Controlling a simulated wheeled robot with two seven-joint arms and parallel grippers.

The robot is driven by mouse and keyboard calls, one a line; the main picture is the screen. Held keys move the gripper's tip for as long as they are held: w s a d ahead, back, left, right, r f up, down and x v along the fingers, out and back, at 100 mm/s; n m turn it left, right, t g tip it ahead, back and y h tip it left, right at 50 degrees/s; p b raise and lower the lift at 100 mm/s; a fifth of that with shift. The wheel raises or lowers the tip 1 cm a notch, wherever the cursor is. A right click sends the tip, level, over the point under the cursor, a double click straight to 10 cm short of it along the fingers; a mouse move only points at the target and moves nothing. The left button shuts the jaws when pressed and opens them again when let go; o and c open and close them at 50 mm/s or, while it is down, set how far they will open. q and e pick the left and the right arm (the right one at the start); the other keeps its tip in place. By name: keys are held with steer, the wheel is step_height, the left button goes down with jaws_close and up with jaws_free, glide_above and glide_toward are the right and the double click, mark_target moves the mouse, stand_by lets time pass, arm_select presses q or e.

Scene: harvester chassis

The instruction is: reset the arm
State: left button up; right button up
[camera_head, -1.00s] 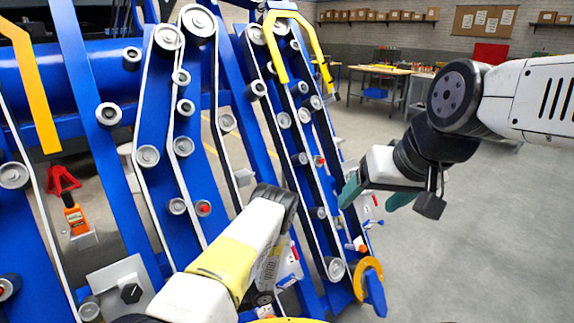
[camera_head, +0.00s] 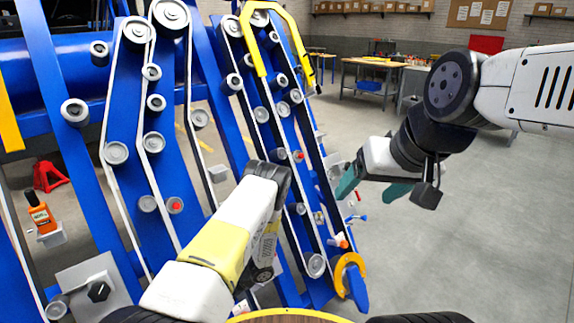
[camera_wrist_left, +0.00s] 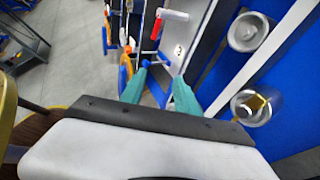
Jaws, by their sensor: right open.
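My right gripper (camera_head: 372,186) hangs from the right arm in the head view. Its two teal fingers are spread apart and nothing is between them. It is right of the blue harvester chassis (camera_head: 190,118), over the grey floor in the picture. My left arm reaches up from the bottom of the head view, in front of the chassis, and its gripper is hidden there. In the left wrist view my left gripper (camera_wrist_left: 160,80) shows two teal fingers with a gap between them and nothing seen held. Chassis parts, with a red-handled part (camera_wrist_left: 172,15), lie beyond the fingers.
Belts and rollers cover the chassis side. A yellow-orange ring (camera_head: 349,275) sits at its lower right. A workbench (camera_head: 372,66) stands far back. Grey floor at right is open.

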arm_select(q)
steer(key=w+d+r+n+t+h, duration=0.1)
steer(key=d+r+n+h, duration=0.25)
steer(key=r, duration=0.65)
steer(key=w+d+r+n+h, duration=0.2)
steer(key=r+n, duration=0.2)
steer(key=r, duration=0.6)
steer(key=w+d+r+n+t+h, duration=0.1)
steer(key=d+r+n+h, duration=0.2)
steer(key=r, duration=0.7)
steer(key=s+d+r+n+t+h, duration=0.2)
steer(key=s+r+n+t, duration=0.2)
steer(key=s+r, duration=0.4)
steer(key=s+d+r+n+t+h, duration=0.3)
steer(key=s+r, duration=0.4)
steer(key=r, duration=0.8)
steer(key=shift+s+d+n+t, duration=0.35)
steer(key=shift+n+t, duration=0.25)
steer(key=shift+n, duration=0.15)
